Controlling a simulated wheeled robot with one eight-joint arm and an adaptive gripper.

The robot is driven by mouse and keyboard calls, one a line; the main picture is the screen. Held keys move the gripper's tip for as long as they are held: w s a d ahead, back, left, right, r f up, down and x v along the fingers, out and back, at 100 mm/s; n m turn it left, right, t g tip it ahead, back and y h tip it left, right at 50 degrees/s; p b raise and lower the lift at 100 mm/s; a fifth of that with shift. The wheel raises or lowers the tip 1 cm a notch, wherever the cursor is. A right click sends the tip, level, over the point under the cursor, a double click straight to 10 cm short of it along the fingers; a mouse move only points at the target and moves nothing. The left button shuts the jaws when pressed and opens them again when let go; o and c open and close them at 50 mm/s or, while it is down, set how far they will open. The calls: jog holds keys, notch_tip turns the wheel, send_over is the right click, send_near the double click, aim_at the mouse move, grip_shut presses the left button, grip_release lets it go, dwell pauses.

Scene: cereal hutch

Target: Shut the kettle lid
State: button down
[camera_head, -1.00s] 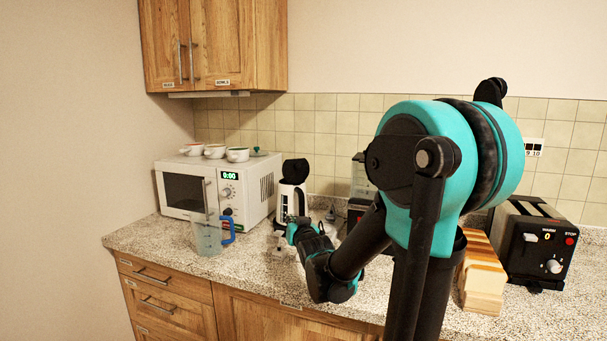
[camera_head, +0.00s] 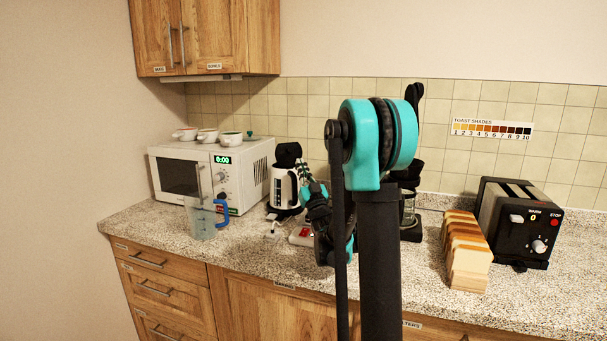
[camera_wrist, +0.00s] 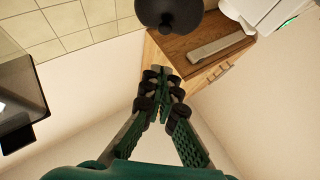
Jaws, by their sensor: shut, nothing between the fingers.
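The white kettle (camera_head: 284,188) with a black base stands on the counter right of the microwave. Its black lid (camera_head: 288,153) is raised above the body at the top. My gripper (camera_head: 303,168) is beside the kettle's upper right, close to the lid; I cannot tell whether they touch. In the wrist view my gripper (camera_wrist: 162,82) has its fingertips together with nothing between them. A dark rounded part, probably the lid (camera_wrist: 168,12), shows at the top of that view, apart from the fingertips. The kettle body is not clear there.
The microwave (camera_head: 212,174) carries several cups. A measuring jug (camera_head: 203,219) stands in front of it. A coffee maker (camera_head: 408,204) is partly behind my arm. Bread slices (camera_head: 466,250) and a toaster (camera_head: 520,222) are at right. The wall cupboard (camera_head: 205,38) hangs above the microwave.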

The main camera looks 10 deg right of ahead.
aim_at(290, 154)
jog(key=shift+w+a+r, duration=0.25)
jog(key=shift+w+r, duration=0.05)
jog(key=shift+w, duration=1)
jog(key=shift+w+a+r, duration=0.25)
jog(key=shift+w+r, duration=0.1)
jog(key=shift+w, duration=1)
jog(key=shift+w+a+r, duration=0.25)
jog(key=shift+w+r, duration=0.05)
jog(key=shift+w, duration=1)
jog(key=shift+a+r, duration=0.1)
